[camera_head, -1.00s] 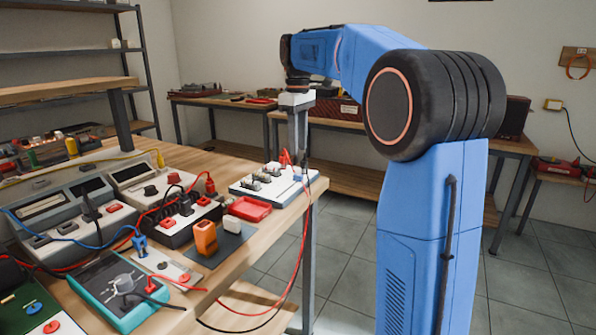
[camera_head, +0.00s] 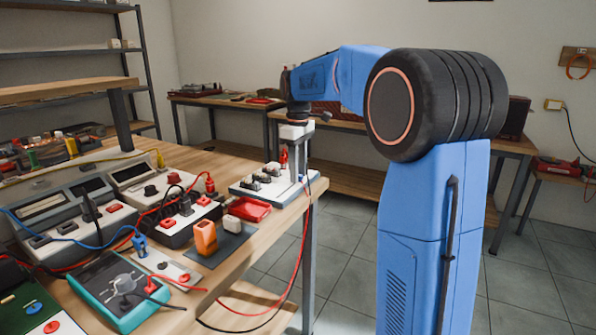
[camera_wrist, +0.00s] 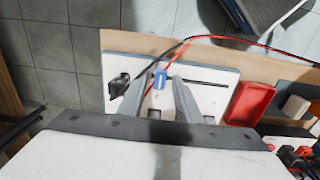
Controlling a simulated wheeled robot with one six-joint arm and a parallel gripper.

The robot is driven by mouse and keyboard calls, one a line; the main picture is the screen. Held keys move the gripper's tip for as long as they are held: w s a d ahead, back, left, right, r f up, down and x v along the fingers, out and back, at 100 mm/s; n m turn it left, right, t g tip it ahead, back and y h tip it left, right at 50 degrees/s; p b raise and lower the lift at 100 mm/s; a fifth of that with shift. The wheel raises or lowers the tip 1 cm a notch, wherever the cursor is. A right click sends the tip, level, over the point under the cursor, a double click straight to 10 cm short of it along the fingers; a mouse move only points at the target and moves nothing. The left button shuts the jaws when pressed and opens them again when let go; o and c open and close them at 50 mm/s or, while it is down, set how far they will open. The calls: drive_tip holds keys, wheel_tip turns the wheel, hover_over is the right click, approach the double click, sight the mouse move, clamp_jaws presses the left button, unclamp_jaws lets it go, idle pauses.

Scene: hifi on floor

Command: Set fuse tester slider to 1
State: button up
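A gap seems to show beside the slider; contact is unclear. In the head view my gripper (camera_head: 296,178) is low over the panel's right end. The panel's markings are too small to read.
A black knob or plug (camera_wrist: 118,86) is left of the slider. Red and black cables (camera_wrist: 215,38) run along the panel's edge. A red tray (camera_head: 250,209), an orange block (camera_head: 205,237) and several instruments crowd the bench leftward. Floor lies open beyond the bench edge.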

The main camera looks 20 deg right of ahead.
sight(278, 197)
clamp_jaws()
drive_tip(key=s+a, duration=0.2)
drive_tip(key=a, duration=0.1)
drive_tip(key=s+a, duration=0.2)
drive_tip(key=a, duration=0.1)
drive_tip(key=s+a, duration=0.2)
drive_tip(key=a, duration=0.1)
drive_tip(key=shift+s+a, duration=0.1)
drive_tip(key=shift+s, duration=0.25)
drive_tip(key=shift+o, duration=0.9)
unclamp_jaws()
drive_tip(key=shift+a, duration=0.1)
wheel_tip(278, 197, up, 18)
drive_tip(key=shift+f, duration=0.25)
drive_tip(key=shift+s, duration=0.1)
